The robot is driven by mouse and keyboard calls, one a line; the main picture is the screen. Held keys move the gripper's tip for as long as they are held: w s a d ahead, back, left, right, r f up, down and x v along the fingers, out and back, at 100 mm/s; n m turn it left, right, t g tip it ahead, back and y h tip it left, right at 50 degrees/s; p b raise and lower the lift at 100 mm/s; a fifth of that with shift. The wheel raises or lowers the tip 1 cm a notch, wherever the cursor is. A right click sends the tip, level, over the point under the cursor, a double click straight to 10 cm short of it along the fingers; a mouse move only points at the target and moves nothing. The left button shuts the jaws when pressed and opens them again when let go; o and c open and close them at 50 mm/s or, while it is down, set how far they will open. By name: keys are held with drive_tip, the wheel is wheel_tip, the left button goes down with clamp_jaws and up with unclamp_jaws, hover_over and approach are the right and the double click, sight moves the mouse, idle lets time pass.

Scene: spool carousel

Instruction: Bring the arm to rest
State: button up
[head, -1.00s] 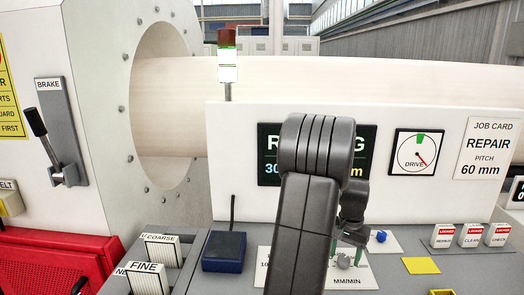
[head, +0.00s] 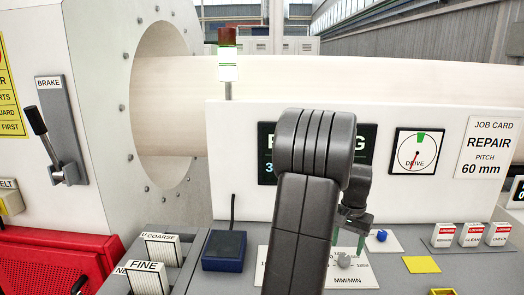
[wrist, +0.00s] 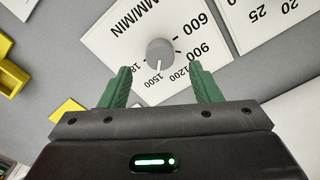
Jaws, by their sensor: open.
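My gripper (wrist: 163,78) is open and empty, its two green fingers apart in the wrist view. It also shows in the head view (head: 349,238), partly behind my arm. A grey round knob (wrist: 160,52) on a white MM/MIN dial plate (wrist: 115,35) lies just beyond the fingertips in the wrist view. Its white pointer is at about 1500. In the head view the knob (head: 343,260) is below the fingers, which look clear of it. My dark arm stands upright in front of the console and hides part of the display (head: 267,155).
A gauge marked DRIVE (head: 417,151) and a REPAIR job card (head: 488,147) are on the panel. A blue knob (head: 382,236), a yellow square (head: 421,264) and a dark blue box (head: 223,250) are on the console. A brake lever (head: 45,135) is at left.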

sight(345, 257)
wheel_tip(345, 257, up, 9)
wheel_tip(345, 257, down, 14)
drive_tip(key=shift+r+p, duration=0.1)
drive_tip(key=shift+p, duration=0.3)
drive_tip(key=n+p, duration=0.1)
drive_tip(key=n, duration=0.4)
drive_tip(key=n+p, duration=0.1)
drive_tip(key=n, duration=0.3)
wheel_tip(345, 257, up, 14)
drive_tip(key=b, duration=0.1)
drive_tip(key=shift+f+b, duration=0.25)
drive_tip(key=shift+b, duration=0.1)
drive_tip(key=shift+s, duration=0.1)
